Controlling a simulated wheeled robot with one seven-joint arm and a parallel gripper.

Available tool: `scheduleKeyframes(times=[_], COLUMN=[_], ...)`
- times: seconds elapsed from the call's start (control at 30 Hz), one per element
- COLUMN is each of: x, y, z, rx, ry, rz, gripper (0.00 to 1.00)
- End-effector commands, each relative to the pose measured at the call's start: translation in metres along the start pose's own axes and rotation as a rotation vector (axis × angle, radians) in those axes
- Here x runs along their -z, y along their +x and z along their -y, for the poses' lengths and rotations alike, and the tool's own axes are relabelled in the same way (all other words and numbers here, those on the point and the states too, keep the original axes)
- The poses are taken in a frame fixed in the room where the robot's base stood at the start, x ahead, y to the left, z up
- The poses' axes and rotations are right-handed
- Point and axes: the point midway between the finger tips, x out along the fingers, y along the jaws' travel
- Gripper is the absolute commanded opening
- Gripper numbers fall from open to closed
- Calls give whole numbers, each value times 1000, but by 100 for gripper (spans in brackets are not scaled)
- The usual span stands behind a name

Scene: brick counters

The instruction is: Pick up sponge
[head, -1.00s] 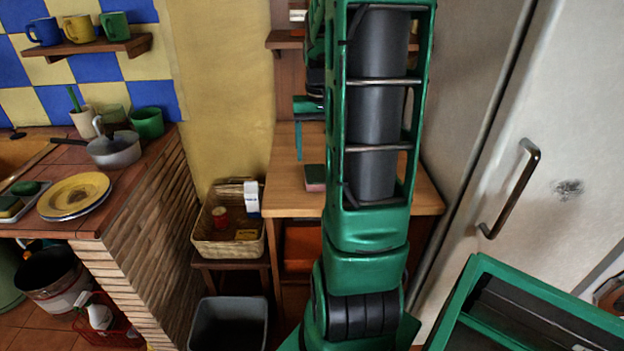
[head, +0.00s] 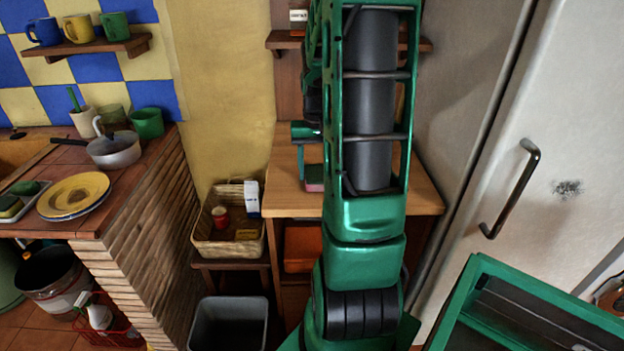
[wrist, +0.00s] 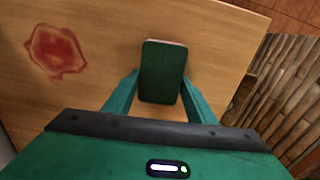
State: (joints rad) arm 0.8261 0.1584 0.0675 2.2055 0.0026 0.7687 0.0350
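The sponge (wrist: 162,72) lies on the wooden counter (wrist: 105,30), its dark green side up with a thin pale pinkish edge at its far end. In the head view the sponge (head: 314,178) shows as a small pink and green block, partly hidden by my arm. My gripper (wrist: 158,84) is open in the wrist view, with one green finger on each side of the sponge's near part. I cannot tell whether the fingers touch it. In the head view my gripper is mostly hidden behind my arm.
A red stain (wrist: 56,50) marks the counter left of the sponge. A wicker basket (head: 228,250) with small items stands on a low stool to the left. A grey bin (head: 228,322) is on the floor. A fridge door with a handle (head: 510,188) is at right.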

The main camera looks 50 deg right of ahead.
Motion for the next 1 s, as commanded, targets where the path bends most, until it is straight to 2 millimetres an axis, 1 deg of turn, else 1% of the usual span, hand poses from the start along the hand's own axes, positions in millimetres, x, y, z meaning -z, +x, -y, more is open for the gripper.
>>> scheduleKeyframes(times=[0.03,0.1,0.37,0.53,0.67,0.77,0.8,1.0], x=[0,0,0,1,1,1,0,-44], y=[0,0,0,-6,-19,-38,-46,-68], z=[0,0,0,0,0,0,1,6], rx=[0,0,0,0,0,0,0,0], ry=[0,0,0,0,-1,-1,-1,-2], rz=[0,0,0,-2,-4,-6,-6,-4], gripper=[38,25,25,25,25,25,25,25])
